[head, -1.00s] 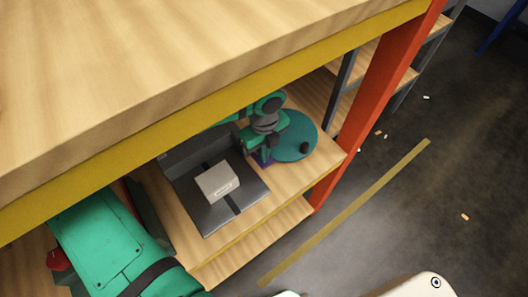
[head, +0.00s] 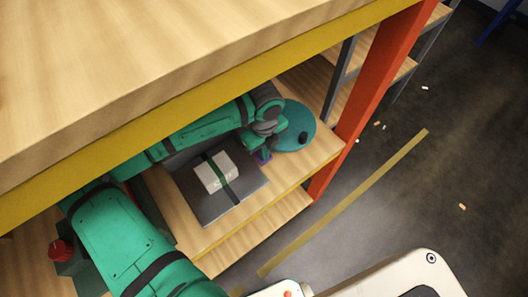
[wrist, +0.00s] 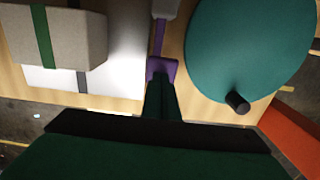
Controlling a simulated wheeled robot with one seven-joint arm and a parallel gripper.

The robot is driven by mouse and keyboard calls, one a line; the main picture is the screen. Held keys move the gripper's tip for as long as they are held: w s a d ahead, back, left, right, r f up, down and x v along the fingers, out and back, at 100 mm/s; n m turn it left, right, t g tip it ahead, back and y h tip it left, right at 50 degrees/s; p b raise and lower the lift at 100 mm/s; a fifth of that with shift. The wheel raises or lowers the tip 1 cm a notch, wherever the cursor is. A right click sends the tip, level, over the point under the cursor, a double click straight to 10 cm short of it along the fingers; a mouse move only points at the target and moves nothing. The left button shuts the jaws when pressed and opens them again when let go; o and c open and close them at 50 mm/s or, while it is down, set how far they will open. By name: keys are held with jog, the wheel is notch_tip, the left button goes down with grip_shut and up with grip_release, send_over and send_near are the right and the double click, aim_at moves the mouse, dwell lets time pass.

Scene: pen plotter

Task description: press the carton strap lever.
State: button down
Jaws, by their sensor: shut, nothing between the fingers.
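The carton (head: 211,184) is a pale box on a dark grey plate (head: 206,219) on the shelf; a green strap (head: 216,163) crosses its top. In the wrist view the carton (wrist: 75,35) and its green strap (wrist: 41,38) are at upper left. The lever is a purple pad (wrist: 162,67) on a purple stem, right of the carton; in the head view only a bit of purple (head: 264,158) shows. My gripper (wrist: 161,86) is shut and empty, its fingertips overlapping the pad's near edge in the wrist view. I cannot tell whether they touch it.
A teal disc (head: 291,140) with a black peg (head: 304,138) lies just right of the lever. An orange-red post (head: 362,110) stands farther right. A thick wooden top with a yellow edge (head: 210,100) overhangs the shelf. A red knob (head: 60,250) is at left.

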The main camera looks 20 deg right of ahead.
notch_tip(320, 180, up, 14)
jog(key=s, duration=0.2)
jog(key=shift+s+d, duration=0.25)
jog(key=shift+d, duration=0.05)
jog(key=shift+f, duration=0.15)
dwell(0.7)
